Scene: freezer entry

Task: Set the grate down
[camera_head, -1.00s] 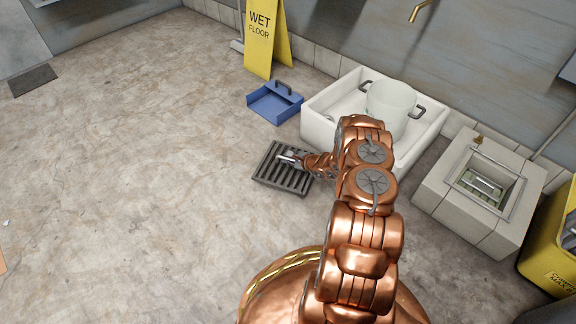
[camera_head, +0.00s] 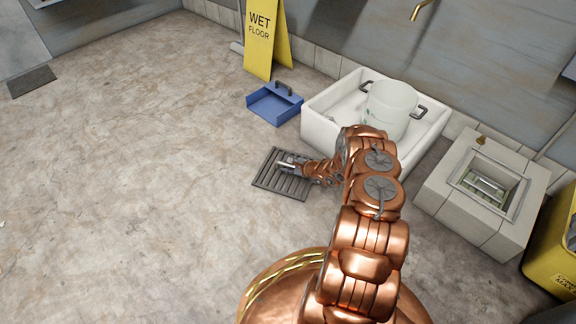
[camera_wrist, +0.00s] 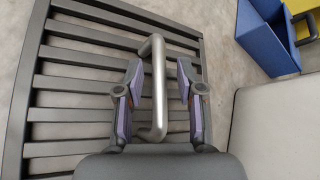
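The dark grey slatted grate (camera_head: 268,181) lies flat, apparently on the concrete floor, in front of the white basin. In the wrist view the grate (camera_wrist: 75,72) fills the left and middle, with its bare metal handle (camera_wrist: 157,85) upright across the slats. My gripper (camera_wrist: 158,92) is open, with one finger on each side of the handle. A gap shows between the handle and the fingers, clearest on the right. In the head view my gripper (camera_head: 289,165) is over the grate, and my arm hides part of the surroundings to its right.
A white basin (camera_head: 318,120) holding a pale pot (camera_head: 390,108) stands behind my arm. A blue dustpan-like tray (camera_head: 274,104) and a yellow wet floor sign (camera_head: 260,40) are beyond the grate. A tiled floor sink (camera_head: 455,205) is at right. The left floor is clear.

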